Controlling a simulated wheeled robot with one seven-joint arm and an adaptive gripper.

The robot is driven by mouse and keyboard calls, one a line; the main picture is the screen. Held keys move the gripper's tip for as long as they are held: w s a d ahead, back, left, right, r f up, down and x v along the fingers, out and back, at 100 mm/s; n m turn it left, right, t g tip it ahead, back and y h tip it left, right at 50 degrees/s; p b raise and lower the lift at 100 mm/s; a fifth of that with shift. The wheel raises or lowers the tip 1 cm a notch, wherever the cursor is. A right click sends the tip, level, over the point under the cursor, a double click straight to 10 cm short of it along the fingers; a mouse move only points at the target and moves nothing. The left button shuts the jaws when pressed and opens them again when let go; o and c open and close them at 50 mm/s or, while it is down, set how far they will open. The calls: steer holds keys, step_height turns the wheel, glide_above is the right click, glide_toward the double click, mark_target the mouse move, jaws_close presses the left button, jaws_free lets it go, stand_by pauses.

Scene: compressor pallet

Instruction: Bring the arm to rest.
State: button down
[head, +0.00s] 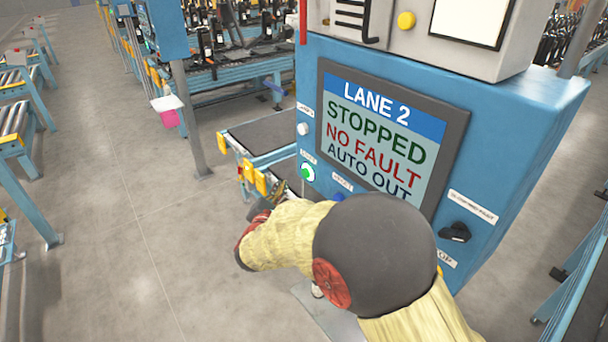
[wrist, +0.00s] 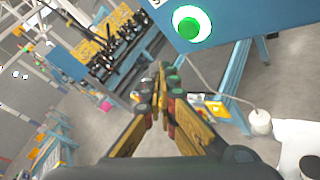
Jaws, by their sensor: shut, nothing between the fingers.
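My arm, in a yellow cover with a dark round joint, reaches across the front of the blue control cabinet (head: 540,130) in the head view. My gripper (head: 283,188) is at the cabinet's lower left, close to the lit green button (head: 307,172). In the wrist view my gripper (wrist: 162,75) is shut and its fingers meet with nothing between them. The green button (wrist: 190,25) shows above and right of the fingertips, apart from them. The screen (head: 385,135) reads LANE 2, STOPPED, NO FAULT, AUTO OUT. My arm hides part of the cabinet's lower front.
A conveyor (head: 265,135) with yellow blocks on its side lies behind and left of the cabinet. Roller conveyors (head: 15,130) line the far left. Open concrete floor (head: 120,220) lies between. Another blue frame (head: 575,290) is at right.

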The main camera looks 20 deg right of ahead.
stand_by(0.3)
steer(key=s+d+f+m+g+b, duration=0.1)
steer(key=s+d+f+m+g, duration=0.25)
steer(key=s, duration=0.35)
steer(key=s+d+f+m+g+h+b, duration=0.1)
steer(key=s+d+f+m+g, duration=0.25)
steer(key=s, duration=0.25)
steer(key=s+d+f+m+g+b, duration=0.1)
steer(key=s+d+f+m+g, duration=0.2)
steer(key=s, duration=0.4)
steer(key=s+a+f+m+y+b, duration=0.1)
steer(key=s+a+m+y+b, duration=0.1)
steer(key=s+m+b, duration=0.2)
steer(key=s+a+f+m+y+b, duration=0.1)
steer(key=s+a+m+y+b, duration=0.2)
steer(key=s+b, duration=0.4)
steer(key=s+a+f+m+t+y+b, duration=0.1)
steer(key=s+a+m+y+b, duration=0.2)
steer(key=s+m+b, duration=0.2)
steer(key=shift+s+m, duration=0.6)
steer(key=shift+s, duration=1.25)
